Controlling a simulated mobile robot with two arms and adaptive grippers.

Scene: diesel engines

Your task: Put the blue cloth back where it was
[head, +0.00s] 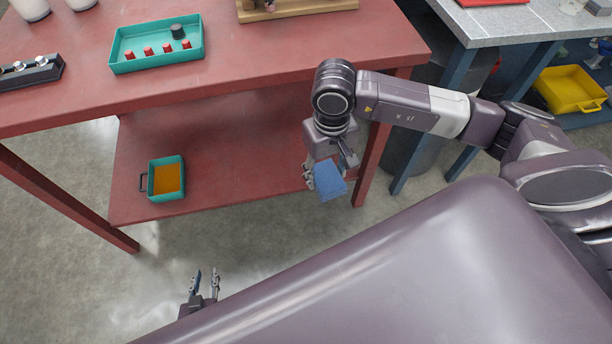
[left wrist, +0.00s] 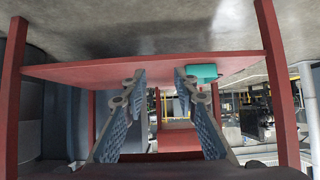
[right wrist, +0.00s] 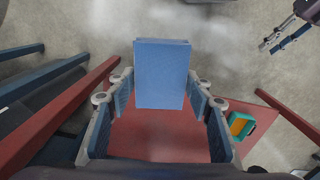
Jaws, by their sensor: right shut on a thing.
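The blue cloth (head: 331,184) looks like a folded block. My right gripper (head: 328,170) is shut on it and holds it near the front right corner of the red table's lower shelf (head: 240,160). The cloth (right wrist: 162,75) also shows in the right wrist view between the two fingers, with the shelf beyond it. Whether it touches the shelf is unclear. My left gripper (head: 206,274) is open and empty, low over the floor in front of the table. Its spread fingers (left wrist: 160,105) also show in the left wrist view.
A teal bin with orange inside (head: 167,178) stands on the shelf's left part. A teal tray (head: 155,45) with red pieces and a dark part sits on the tabletop. The shelf's middle is clear. A grey-topped bench (head: 530,28) stands right, with a yellow bin (head: 570,88) below.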

